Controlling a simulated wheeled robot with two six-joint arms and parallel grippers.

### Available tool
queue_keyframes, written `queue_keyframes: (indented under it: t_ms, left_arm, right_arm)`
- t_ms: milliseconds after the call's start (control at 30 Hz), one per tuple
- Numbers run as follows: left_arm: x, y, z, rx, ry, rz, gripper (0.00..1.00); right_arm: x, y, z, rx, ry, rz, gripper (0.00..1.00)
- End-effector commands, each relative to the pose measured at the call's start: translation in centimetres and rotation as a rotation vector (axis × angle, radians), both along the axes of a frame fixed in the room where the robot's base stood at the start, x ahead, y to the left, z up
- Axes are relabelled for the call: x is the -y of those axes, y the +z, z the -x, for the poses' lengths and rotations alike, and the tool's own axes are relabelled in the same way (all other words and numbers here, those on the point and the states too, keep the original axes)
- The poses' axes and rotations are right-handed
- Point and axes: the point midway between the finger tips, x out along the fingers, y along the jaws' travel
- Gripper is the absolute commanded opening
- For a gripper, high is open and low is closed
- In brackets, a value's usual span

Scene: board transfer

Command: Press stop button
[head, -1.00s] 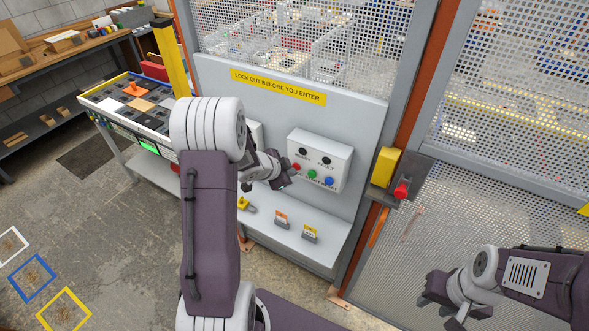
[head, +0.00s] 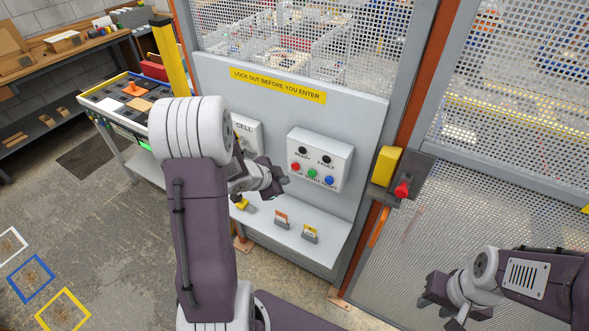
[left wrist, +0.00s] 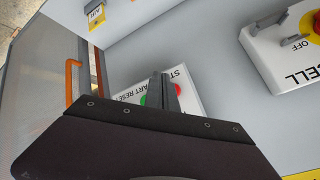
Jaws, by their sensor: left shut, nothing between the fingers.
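The stop button (head: 295,167) is the red one at the left of the lower row on a white control box in the head view. The green start button (head: 312,174) and blue reset button (head: 329,180) sit to its right. My left gripper (head: 283,184) is shut and empty, in front of the panel, left of and below the red button in the picture, apparently apart from it. In the left wrist view its shut fingers (left wrist: 162,88) partly cover the box, with a little red (left wrist: 179,90) showing beside them. My right gripper (head: 437,311) is empty, low at the right, its fingers apart.
A white cell switch box (head: 247,128), partly behind my left arm, stands left of the control box. A shelf (head: 290,240) with small tagged devices juts out below. A yellow latch with a red knob (head: 402,190) is at right, beside the mesh fence.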

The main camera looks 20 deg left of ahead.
Motion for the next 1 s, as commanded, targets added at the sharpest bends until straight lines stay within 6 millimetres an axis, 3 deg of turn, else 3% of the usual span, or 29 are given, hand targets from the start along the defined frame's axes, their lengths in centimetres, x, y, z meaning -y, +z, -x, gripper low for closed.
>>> queue_keyframes:
  t_ms: [300,1000]
  left_arm:
    - [-0.2,0.0,2.3,0.001,0.001,0.000,0.00]
    - [-0.2,0.0,2.3,0.000,0.000,0.000,0.00]
  right_arm:
    - [0.0,-0.3,0.0,0.000,0.000,0.000,0.36]
    - [0.0,-0.3,0.0,0.000,0.000,0.000,0.36]
